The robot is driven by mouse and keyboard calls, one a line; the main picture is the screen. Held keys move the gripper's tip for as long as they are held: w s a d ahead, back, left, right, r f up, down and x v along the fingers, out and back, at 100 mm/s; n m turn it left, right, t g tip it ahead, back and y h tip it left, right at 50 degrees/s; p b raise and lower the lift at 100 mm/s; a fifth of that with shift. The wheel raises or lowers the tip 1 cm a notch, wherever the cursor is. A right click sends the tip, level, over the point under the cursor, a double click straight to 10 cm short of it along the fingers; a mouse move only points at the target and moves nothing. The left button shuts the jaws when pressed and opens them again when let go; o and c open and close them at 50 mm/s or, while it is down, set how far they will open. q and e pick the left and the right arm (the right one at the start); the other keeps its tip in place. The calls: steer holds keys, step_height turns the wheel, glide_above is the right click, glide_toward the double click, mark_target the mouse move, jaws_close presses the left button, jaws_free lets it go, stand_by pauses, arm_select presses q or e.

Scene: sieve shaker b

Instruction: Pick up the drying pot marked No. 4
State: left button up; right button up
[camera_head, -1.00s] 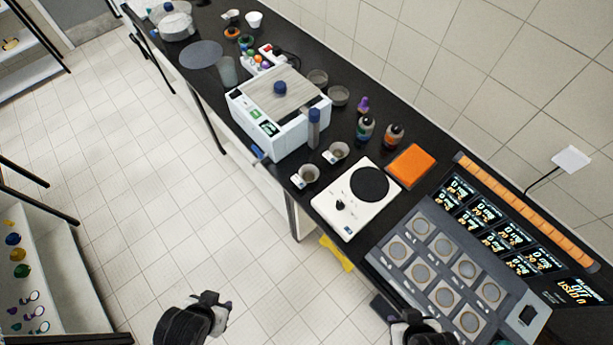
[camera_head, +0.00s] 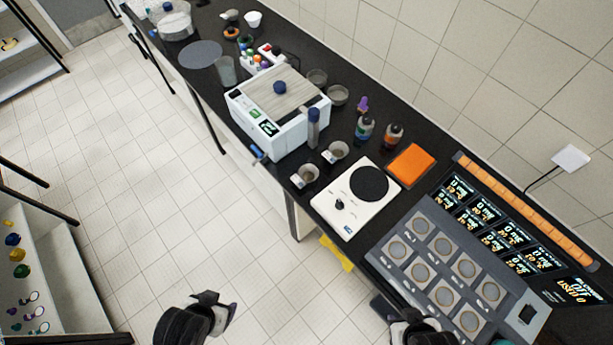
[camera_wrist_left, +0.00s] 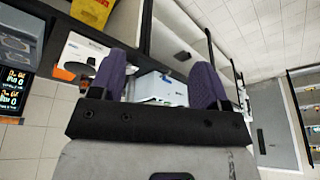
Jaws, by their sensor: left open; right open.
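Two small grey pots with white tags stand on the black bench between the white box machine and the hot plate: a front pot (camera_head: 308,173) and one behind it (camera_head: 338,151). Two more grey pots (camera_head: 317,77) (camera_head: 338,95) stand behind the machine. I cannot read a No. 4 on any of them. My left gripper (camera_head: 222,306) is open and empty over the floor, in front of the bench and away from the pots. Its two purple fingers (camera_wrist_left: 160,80) stand apart in the left wrist view. My right gripper (camera_head: 418,326) is open at the bottom edge, near the panel of round wells.
The white box machine (camera_head: 275,105), hot plate (camera_head: 345,213), orange pad (camera_head: 411,165) and dropper bottles (camera_head: 392,135) crowd the bench. A grey panel with several round wells (camera_head: 408,220) and lit displays (camera_head: 500,225) fills the right. The floor (camera_head: 170,190) before the bench is clear.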

arm_select(q)
steer(key=o, duration=0.5)
steer(key=shift+o, duration=0.2)
